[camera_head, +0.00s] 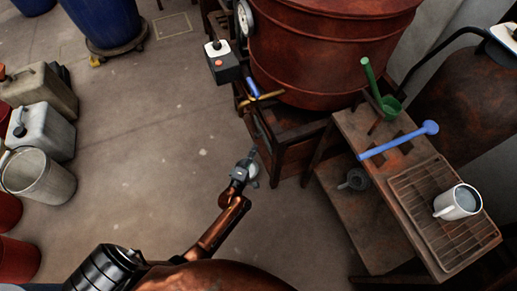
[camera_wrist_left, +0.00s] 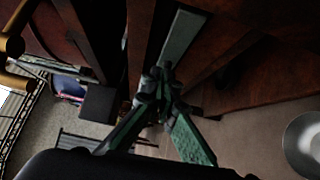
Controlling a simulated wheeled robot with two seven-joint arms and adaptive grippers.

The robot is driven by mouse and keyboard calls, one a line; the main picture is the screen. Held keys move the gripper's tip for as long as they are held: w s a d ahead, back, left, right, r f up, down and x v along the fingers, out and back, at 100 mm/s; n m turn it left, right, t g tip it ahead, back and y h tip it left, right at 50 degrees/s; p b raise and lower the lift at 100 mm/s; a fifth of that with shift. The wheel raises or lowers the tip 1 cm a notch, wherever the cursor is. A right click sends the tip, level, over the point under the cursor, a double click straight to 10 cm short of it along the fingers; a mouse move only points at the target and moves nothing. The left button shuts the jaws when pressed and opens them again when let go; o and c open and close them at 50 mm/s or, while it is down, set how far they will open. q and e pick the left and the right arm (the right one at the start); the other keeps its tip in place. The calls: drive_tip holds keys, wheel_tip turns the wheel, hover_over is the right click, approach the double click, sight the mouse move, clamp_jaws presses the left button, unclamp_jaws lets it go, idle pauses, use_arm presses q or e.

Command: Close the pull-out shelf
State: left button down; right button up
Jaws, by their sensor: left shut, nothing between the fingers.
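My left gripper (camera_head: 250,160) is shut and empty. It is low over the floor, near the front of the dark wooden stand (camera_head: 290,140) under the rusty red vat. The left wrist view shows its fingers (camera_wrist_left: 163,75) together in front of dark reddish-brown boards. A flat brown lower board (camera_head: 350,232) stands out to the left from under the side table on the right; it looks like a shelf. I cannot tell for sure which board is the pull-out shelf, or whether the fingers touch any board. My right gripper is not in view.
The side table (camera_head: 350,125) holds a wire rack (camera_head: 415,205), a white mug (camera_head: 458,202), a blue ladle (camera_head: 400,140) and a green scoop (camera_head: 385,100). A control box (camera_head: 223,68) stands by the vat (camera_head: 330,50). Jugs and buckets line the left; the middle floor is clear.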

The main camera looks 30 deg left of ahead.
use_arm(q)
drive_tip(key=s+d+p, duration=0.1)
drive_tip(key=s+p, duration=0.1)
drive_tip(key=s, duration=0.7)
drive_tip(key=shift+s+d+p, duration=0.15)
drive_tip(key=shift+s+p, duration=0.2)
drive_tip(key=shift+p, duration=0.05)
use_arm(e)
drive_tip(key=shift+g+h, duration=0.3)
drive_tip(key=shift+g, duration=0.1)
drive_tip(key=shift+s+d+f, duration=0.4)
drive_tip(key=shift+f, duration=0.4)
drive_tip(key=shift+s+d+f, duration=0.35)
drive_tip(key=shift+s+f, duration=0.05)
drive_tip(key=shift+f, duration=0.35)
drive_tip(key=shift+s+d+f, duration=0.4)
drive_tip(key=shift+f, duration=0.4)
